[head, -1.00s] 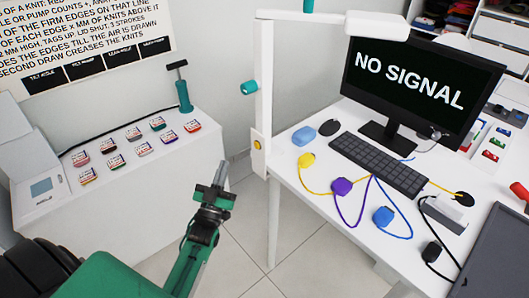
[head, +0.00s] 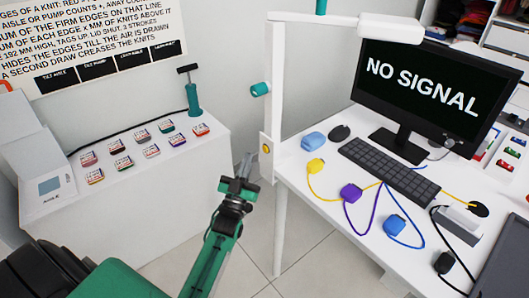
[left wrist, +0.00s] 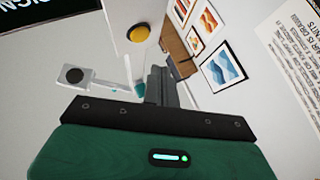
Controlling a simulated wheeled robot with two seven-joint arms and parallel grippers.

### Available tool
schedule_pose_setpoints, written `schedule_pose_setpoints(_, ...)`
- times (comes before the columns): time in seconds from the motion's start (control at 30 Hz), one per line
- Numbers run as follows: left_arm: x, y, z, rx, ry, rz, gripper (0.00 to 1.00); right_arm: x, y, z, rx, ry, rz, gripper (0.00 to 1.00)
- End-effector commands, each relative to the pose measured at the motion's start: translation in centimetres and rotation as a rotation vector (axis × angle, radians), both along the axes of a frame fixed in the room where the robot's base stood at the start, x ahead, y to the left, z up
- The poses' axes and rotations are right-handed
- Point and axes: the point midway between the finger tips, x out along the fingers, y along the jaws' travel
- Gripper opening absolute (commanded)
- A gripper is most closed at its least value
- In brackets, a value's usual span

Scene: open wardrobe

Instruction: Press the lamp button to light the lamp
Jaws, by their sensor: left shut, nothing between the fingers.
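The white lamp (head: 275,85) stands as a tall post at the table's left edge, with an arm reaching right to a white head (head: 391,27). Its round yellow button (head: 266,149) sits low on the post's left side. The button also shows in the left wrist view (left wrist: 138,34), above and left of the fingertips. My left gripper (head: 245,163) is shut and empty, just left of and slightly below the button in the head view. In the left wrist view its fingers (left wrist: 159,84) are together, with a visible gap to the button. My right gripper is not in view.
A white table (head: 300,171) holds a monitor (head: 430,88), keyboard (head: 388,167) and several coloured cabled blocks right of the post. A low white cabinet (head: 150,205) with small labelled stacks and a green pump (head: 193,98) stands left. Open floor lies between them.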

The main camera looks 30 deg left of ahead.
Motion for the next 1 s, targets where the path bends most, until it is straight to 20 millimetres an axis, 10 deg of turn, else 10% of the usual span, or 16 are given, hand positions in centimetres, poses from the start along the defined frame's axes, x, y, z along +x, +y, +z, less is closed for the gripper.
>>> schedule_pose_setpoints(1.0,2.6,-1.0,0.0,0.001,0.001,0.001,0.00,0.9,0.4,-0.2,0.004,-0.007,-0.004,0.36)
